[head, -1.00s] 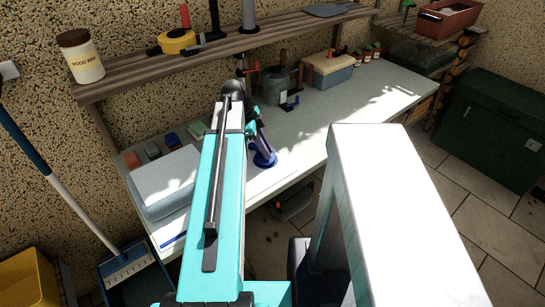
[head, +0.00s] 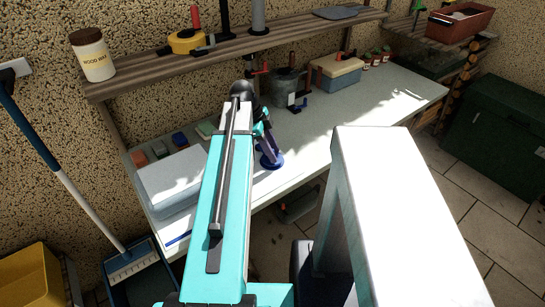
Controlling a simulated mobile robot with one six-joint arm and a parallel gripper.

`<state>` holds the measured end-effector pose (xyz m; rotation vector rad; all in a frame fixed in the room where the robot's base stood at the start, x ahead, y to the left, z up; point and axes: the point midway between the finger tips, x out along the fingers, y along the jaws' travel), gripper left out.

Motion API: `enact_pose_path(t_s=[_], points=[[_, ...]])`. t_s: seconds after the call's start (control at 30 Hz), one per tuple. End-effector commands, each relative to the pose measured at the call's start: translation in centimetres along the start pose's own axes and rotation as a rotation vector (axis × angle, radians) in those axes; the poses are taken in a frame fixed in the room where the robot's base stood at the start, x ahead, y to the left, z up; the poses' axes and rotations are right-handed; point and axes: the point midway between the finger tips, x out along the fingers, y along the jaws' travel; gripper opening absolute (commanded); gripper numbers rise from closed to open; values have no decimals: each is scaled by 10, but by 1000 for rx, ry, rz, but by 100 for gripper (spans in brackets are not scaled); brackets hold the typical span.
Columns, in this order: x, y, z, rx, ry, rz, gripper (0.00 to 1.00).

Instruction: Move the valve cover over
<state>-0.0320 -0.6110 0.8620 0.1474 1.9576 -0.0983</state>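My teal and white arm reaches forward over the workbench (head: 330,140). Its far end, past a dark round joint, bends down near a dark blue piece with a round foot (head: 271,161) on the bench. A small teal part (head: 259,130) shows beside the upper end of that blue piece. My gripper's fingers cannot be made out there, and contact with the blue piece cannot be told. I cannot single out a valve cover for certain; the blue piece is the closest fitting thing in view.
A pale blue-grey box (head: 172,180) lies left of the arm. A grey metal can (head: 287,88) and a cream-lidded blue box (head: 337,72) stand at the back. A shelf (head: 150,75) runs above. A green chest (head: 500,120) stands right.

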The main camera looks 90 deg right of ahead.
Motion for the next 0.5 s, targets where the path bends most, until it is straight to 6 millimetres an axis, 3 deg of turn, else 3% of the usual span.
enact_pose_path(t_s=[0.27, 0.5], points=[[-16, -1, 0, 1, 1, -1, 33], [-43, -1, 0, 0, 0, -2, 33]])
